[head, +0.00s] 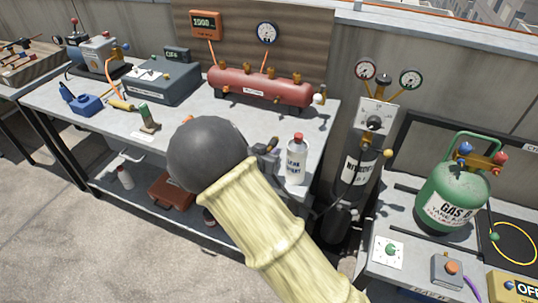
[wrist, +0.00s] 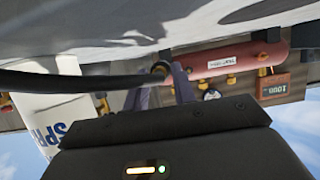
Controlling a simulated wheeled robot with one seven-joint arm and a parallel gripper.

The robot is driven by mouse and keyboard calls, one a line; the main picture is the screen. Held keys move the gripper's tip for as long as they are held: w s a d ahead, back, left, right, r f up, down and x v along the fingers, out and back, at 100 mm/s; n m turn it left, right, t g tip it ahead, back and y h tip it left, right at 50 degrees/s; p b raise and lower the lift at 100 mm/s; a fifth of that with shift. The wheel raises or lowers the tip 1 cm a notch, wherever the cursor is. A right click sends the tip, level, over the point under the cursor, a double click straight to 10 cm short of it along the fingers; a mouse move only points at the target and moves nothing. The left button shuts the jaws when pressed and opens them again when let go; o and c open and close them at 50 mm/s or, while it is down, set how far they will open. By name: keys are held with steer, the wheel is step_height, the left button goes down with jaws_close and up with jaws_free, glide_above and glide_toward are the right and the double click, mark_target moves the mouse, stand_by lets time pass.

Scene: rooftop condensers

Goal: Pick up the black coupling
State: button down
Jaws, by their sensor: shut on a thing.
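In the wrist view, my gripper (wrist: 161,88) is shut with its two grey fingers on either side of the black coupling (wrist: 158,69). The coupling shows a brass-coloured ring at its end. A black hose (wrist: 70,82) runs from it to the left edge of the picture. In the head view, my gripper (head: 264,152) is mostly hidden behind my own arm, close to the white spray bottle. The coupling cannot be made out there.
The spray bottle (head: 296,163) stands on the workbench (head: 215,120) just right of my gripper. A red manifold (head: 262,86) lies behind. A dark nitrogen cylinder (head: 362,165) with gauges stands right of the bench. A green gas bottle (head: 452,195) stands on the right table.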

step_height(320, 180, up, 7)
steer(key=p, duration=0.1)
steer(key=shift+r, duration=0.2)
